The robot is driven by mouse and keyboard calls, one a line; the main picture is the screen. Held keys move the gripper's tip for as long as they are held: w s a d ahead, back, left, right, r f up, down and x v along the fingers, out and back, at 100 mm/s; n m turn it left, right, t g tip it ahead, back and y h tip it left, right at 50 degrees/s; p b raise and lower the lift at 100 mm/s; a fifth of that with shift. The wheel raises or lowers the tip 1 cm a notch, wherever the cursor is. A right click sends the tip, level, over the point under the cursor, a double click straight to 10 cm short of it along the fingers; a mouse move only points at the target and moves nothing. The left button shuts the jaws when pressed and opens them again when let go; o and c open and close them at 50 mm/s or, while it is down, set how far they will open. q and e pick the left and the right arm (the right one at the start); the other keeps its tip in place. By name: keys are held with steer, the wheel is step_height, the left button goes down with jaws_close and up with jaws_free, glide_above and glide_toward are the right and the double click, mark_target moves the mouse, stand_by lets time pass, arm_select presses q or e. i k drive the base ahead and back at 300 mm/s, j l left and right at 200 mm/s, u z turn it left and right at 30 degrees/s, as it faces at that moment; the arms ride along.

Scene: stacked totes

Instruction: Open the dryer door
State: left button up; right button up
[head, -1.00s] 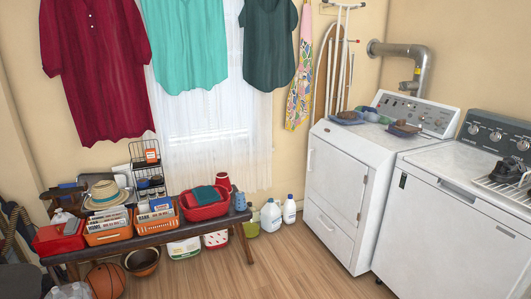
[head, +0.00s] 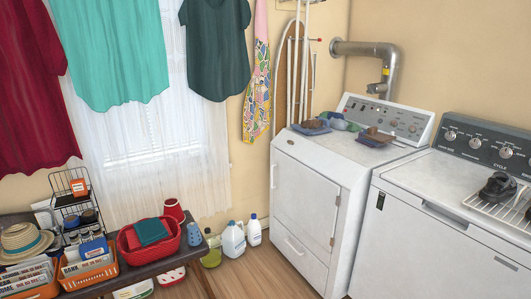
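The dryer (head: 309,192) is the white machine with a silver vent pipe behind it, right of centre in the head view. Its square front door (head: 305,198) is shut. A small white handle (head: 273,177) sits at the door's left edge, and a hinge shows low on its right edge. A lower panel (head: 299,257) with its own handle is beneath the door. Neither of my grippers shows in the view.
A second white machine (head: 455,240) stands close to the dryer's right. A low bench (head: 150,272) with baskets (head: 88,272) and a red tub (head: 149,236) is at the left. Bottles (head: 233,240) stand on the floor between. Some wood floor (head: 250,278) before the dryer is clear.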

mark_target(306, 195)
steer(key=i, duration=1.5)
steer(key=i+j+z, duration=0.1)
steer(key=i+z, duration=0.3)
steer(key=i, duration=0.2)
steer(key=i+j+z, duration=0.4)
steer(key=i, duration=0.15)
steer(key=i+j+z, duration=0.45)
steer(key=i+l, duration=0.05)
steer(key=i, duration=0.05)
